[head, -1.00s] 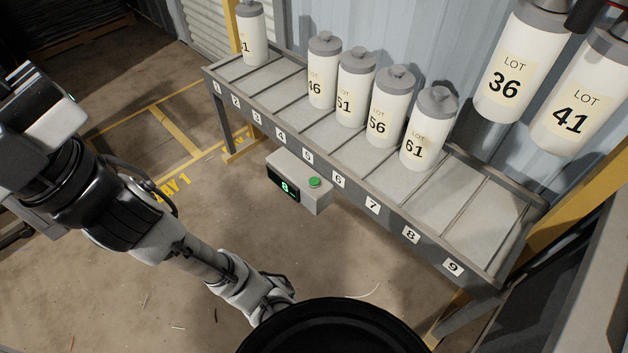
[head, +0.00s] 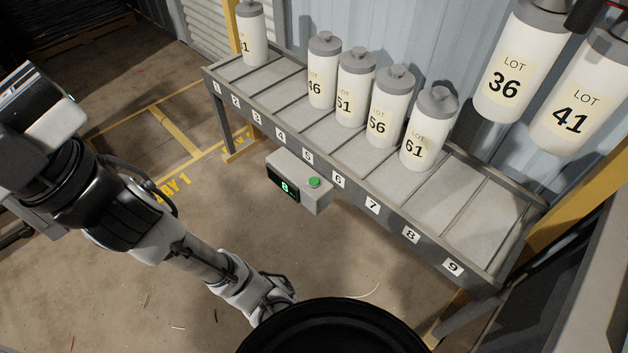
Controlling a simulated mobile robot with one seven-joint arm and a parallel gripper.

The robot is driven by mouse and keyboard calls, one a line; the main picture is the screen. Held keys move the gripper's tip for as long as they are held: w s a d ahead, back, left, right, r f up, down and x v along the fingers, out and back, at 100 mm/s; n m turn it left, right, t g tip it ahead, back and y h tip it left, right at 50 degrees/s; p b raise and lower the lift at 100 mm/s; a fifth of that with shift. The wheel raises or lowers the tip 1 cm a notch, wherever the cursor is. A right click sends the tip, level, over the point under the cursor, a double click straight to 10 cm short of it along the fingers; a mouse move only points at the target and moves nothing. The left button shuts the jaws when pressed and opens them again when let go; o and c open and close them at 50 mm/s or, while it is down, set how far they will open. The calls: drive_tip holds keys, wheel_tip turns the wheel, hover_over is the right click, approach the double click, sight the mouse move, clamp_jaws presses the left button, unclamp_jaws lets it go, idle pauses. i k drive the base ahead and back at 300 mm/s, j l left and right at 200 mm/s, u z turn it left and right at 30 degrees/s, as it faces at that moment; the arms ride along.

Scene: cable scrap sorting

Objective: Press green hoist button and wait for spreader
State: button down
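A grey control box (head: 318,203) hangs below the front edge of the numbered rack. It has a green button (head: 314,183) on top and a dark display (head: 284,187) with a green figure that looks like 8. Nothing touches the button. My arm reaches up to the left edge of the head view, well left of the box. My gripper's fingers do not show. Bottles marked LOT 36 (head: 505,75) and LOT 41 (head: 575,105) are at the upper right, above rack level. A dark red-and-black part shows above them; the spreader cannot be made out clearly.
The rack (head: 390,222) has slots numbered 1 to 9. Several white grey-capped bottles stand on it, including LOT 56 (head: 390,115) and LOT 61 (head: 428,135). The slots at its right end are empty. Yellow posts stand at both ends. Open floor lies between my arm and the box.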

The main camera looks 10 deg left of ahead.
sight(313, 182)
drive_tip(key=i+j+z, duration=0.2)
drive_tip(key=z, duration=0.15)
drive_tip(key=i+j+z, duration=0.15)
drive_tip(key=z, duration=0.2)
drive_tip(key=i+j+z, duration=0.1)
drive_tip(key=j+z, duration=0.25)
